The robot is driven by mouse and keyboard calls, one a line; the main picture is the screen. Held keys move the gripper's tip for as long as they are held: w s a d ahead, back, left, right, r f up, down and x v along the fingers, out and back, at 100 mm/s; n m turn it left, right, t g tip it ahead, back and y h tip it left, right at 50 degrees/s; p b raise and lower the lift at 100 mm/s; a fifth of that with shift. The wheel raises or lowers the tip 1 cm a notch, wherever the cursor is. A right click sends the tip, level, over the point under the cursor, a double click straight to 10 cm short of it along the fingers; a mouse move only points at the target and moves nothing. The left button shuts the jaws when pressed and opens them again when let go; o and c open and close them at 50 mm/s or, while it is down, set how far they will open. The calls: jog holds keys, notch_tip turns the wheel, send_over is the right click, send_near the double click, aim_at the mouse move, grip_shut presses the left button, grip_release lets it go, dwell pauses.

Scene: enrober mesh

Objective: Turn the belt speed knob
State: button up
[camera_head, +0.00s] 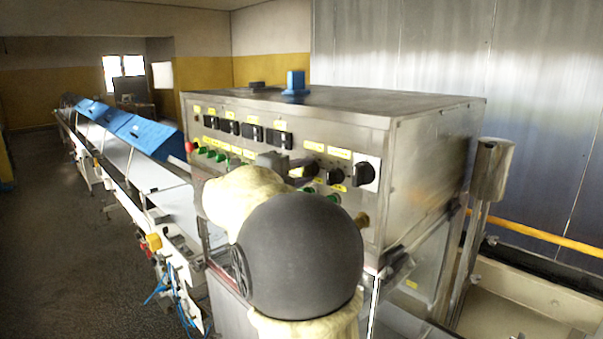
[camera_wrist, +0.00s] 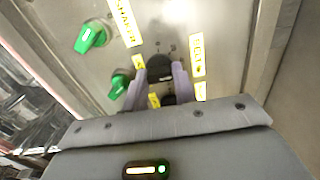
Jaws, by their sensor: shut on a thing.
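The steel control panel (camera_head: 283,145) of the machine faces me, with several knobs and yellow labels. In the wrist view, a black knob (camera_wrist: 160,65) sits between the two fingertips of my gripper (camera_wrist: 159,77), which is shut on it. The knob's upper part shows; the rest is hidden by the fingers. In the head view my arm hides part of the panel, and the fingers are hard to make out.
Two green knobs (camera_wrist: 92,37) are left of the held knob in the wrist view. A larger black knob (camera_head: 364,173) is at the panel's right end. A conveyor with blue covers (camera_head: 143,134) runs to the back left. A blue block (camera_head: 295,83) stands on the cabinet.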

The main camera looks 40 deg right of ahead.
jog(key=n, duration=0.1)
jog(key=n+p, duration=0.1)
jog(key=n, duration=0.2)
jog(key=shift+w+r+n+p, duration=0.1)
jog(key=shift+r+n+p, duration=0.2)
jog(key=shift+n, duration=0.1)
jog(key=n+p, duration=0.1)
jog(key=n, duration=0.1)
jog(key=shift+f+n, duration=0.15)
jog(key=shift+n, duration=0.25)
jog(key=shift+f+n+p, duration=0.1)
jog(key=shift+n+p, duration=0.2)
jog(key=shift+n, duration=0.1)
jog(key=shift+f, duration=0.1)
jog(key=o, duration=1)
jog(key=shift+a, duration=0.15)
jog(key=s+a+b, duration=0.1)
jog(key=a+b, duration=0.6)
jog(key=a, duration=1)
jog(key=shift+s, duration=0.15)
